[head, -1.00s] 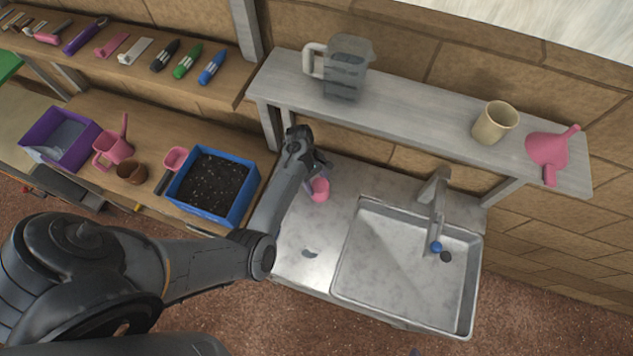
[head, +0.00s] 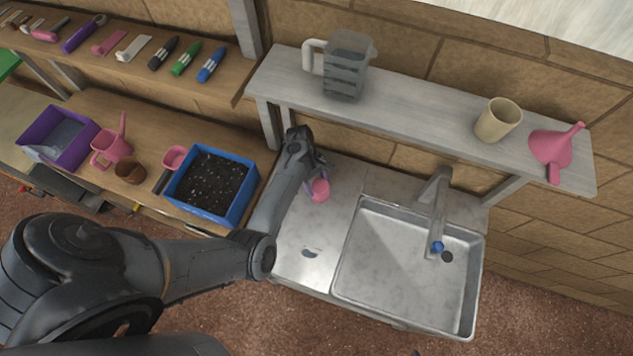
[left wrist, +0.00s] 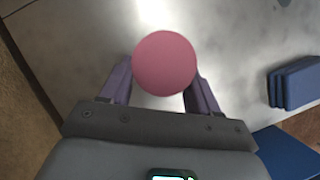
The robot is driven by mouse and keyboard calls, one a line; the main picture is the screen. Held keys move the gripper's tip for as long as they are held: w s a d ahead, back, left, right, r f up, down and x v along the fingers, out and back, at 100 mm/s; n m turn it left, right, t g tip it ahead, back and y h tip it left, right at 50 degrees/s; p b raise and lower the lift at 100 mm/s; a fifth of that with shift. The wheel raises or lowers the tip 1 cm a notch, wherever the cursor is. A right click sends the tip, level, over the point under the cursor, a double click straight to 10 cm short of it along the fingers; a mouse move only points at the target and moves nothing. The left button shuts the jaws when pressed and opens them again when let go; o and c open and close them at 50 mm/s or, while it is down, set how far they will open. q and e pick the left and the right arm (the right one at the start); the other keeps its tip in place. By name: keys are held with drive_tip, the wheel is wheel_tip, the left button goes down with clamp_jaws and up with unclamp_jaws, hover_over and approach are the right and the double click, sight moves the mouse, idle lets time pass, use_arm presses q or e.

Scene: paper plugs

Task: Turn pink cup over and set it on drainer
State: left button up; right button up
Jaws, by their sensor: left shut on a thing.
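The pink cup (head: 320,190) is over the metal counter left of the sink, at the end of my left arm. In the left wrist view the pink cup (left wrist: 165,63) shows as a plain round pink face between the two purple fingers. My left gripper (head: 313,182) is shut on it; it also shows in the left wrist view (left wrist: 160,85). I cannot tell whether the cup touches the counter. The metal drainer surface (head: 300,235) beside the sink is bare apart from a small dark opening. My right gripper is not in view.
The sink basin (head: 400,270) with its faucet (head: 434,205) lies right of the cup. A shelf (head: 420,125) above holds a grey pitcher (head: 344,68), a beige cup (head: 497,121) and a pink funnel (head: 552,150). A blue soil tray (head: 240,205) stands left of the arm.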

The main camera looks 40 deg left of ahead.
use_arm(q)
drive_tip(key=shift+f, duration=0.2)
drive_tip(key=o, duration=1.2)
